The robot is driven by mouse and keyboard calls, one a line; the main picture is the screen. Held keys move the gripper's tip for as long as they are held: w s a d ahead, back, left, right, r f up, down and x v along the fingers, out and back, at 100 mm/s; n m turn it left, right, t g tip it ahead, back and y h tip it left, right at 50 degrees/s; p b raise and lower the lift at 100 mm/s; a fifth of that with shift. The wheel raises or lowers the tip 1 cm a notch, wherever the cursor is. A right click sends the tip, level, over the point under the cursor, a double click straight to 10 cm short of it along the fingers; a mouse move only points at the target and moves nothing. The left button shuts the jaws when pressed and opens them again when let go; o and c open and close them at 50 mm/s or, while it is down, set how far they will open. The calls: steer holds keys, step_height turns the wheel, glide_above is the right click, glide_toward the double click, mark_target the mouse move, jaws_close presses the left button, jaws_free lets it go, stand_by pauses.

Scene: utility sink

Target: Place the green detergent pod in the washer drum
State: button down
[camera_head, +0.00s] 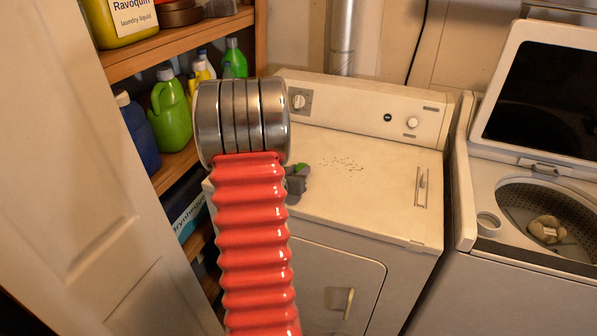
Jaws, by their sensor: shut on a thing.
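My arm crosses the middle of the view and covers most of my gripper (296,182). The dark grey part of the gripper that shows is just right of the arm, over the left side of the dryer top. It is shut on the green detergent pod (302,168), of which only a small green patch shows. The washer drum (520,205) is at the far right, under a raised lid, with a perforated metal wall. A beige lump (546,228) lies inside it. The gripper is well left of the drum.
The white dryer (345,205) has dark specks on its top. The washer's raised lid (548,85) stands behind the drum opening. Wooden shelves with bottles, including a green jug (170,115), stand at left beside a pale door (85,190). The dryer top's right side is mostly clear.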

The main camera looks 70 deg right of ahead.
steer(key=shift+f, duration=0.35)
steer(key=shift+a+f, duration=0.2)
steer(key=shift+f, duration=0.25)
steer(key=c, duration=1.6)
jaws_free()
steer(key=shift+s+f, duration=0.1)
steer(key=shift+a+r, duration=0.1)
steer(key=shift+r, duration=0.55)
steer(key=v, duration=1.1)
steer(key=shift+a+r, duration=0.2)
steer(key=shift+r, duration=0.2)
